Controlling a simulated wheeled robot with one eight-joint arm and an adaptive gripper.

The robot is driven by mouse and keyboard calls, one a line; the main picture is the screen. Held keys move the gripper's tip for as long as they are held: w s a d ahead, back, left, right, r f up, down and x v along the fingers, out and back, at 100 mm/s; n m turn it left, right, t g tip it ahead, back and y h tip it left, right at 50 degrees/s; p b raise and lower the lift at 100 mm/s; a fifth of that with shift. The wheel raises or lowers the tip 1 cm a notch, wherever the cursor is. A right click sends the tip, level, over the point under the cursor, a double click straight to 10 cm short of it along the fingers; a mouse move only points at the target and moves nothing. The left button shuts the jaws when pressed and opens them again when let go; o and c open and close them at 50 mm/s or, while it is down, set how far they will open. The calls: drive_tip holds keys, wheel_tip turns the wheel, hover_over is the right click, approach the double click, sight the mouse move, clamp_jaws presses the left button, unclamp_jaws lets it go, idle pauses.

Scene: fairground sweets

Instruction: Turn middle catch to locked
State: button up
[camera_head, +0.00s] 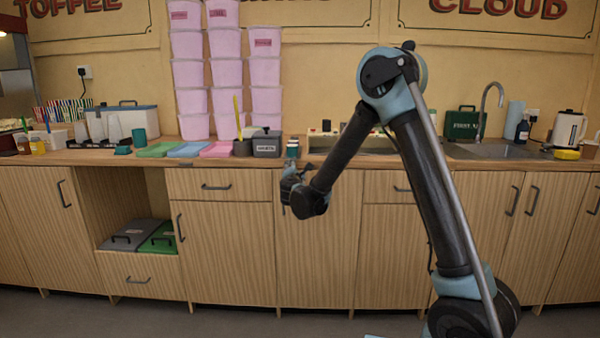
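My arm reaches in from the right, and my gripper (288,178) is at its end, in front of the cabinet fronts and just below the counter's front edge. The gripper is small and dark, seen partly from behind, and its fingers are not clear enough to tell open from shut. I cannot make out a middle catch. A small grey-blue item (292,148) stands on the counter just above the gripper; it is too small to identify. A pale panel with red and dark spots (322,138) lies behind my arm and is partly hidden by it.
The wooden counter (75,157) carries a grey box labelled "WANTS" or similar (266,146), coloured trays (188,149) and tall stacks of pink tubs (226,72). The grey floor in front is clear at left.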

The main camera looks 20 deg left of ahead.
drive_tip(key=shift+a+f+m, duration=0.1)
drive_tip(key=shift+f+m, duration=0.1)
drive_tip(key=shift+m, duration=1.25)
drive_tip(key=shift+f+m, duration=0.15)
drive_tip(key=shift+m, duration=1.3)
drive_tip(key=o, duration=1.1)
drive_tip(key=shift+a, duration=0.1)
drive_tip(key=shift+c, duration=0.2)
drive_tip(key=shift+a, duration=0.1)
drive_tip(key=v, duration=1.2)
